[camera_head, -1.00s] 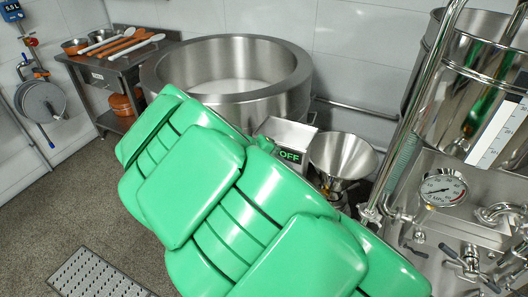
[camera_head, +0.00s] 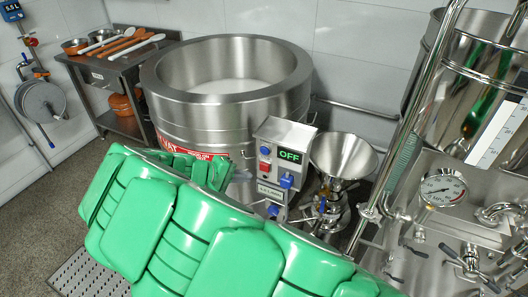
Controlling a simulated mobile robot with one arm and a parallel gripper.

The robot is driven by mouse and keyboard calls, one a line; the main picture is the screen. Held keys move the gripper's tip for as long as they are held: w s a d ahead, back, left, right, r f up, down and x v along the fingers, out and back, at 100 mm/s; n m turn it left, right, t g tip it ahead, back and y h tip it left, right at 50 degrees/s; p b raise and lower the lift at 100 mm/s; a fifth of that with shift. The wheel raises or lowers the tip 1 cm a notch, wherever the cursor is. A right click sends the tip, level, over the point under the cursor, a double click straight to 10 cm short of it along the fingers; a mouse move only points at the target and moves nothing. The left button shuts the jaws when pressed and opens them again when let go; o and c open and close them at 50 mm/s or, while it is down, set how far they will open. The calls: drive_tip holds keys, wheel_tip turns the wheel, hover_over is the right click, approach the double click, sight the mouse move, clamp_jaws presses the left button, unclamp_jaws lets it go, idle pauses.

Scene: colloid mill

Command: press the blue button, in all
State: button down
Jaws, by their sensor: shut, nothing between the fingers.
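The control box (camera_head: 283,140) is a grey metal case with a green OFF display (camera_head: 290,155), right of the middle. On its front are a small blue button (camera_head: 265,151), a red part (camera_head: 264,166) below that, and a larger blue part (camera_head: 286,181) to the right. Another blue part (camera_head: 273,210) shows lower down. My green arm fills the lower part of the view, and its far end comes up left of the box with a visible gap. My gripper's fingers cannot be made out; the arm hides that area.
A large steel vat (camera_head: 225,98) stands behind the box. A steel funnel (camera_head: 342,158) is right of the box. A machine with a pressure gauge (camera_head: 442,188) and pipes fills the right side. A side table (camera_head: 115,70) with utensils stands at the back left.

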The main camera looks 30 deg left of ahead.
drive_tip(key=w, duration=0.8)
drive_tip(key=shift+w, duration=0.4)
drive_tip(key=shift+w, duration=0.1)
idle(1.9)
drive_tip(key=shift+w, duration=0.3)
drive_tip(key=shift+w, duration=0.45)
idle(0.8)
drive_tip(key=shift+s, duration=0.9)
drive_tip(key=shift+s, duration=0.1)
drive_tip(key=shift+s, duration=2.4)
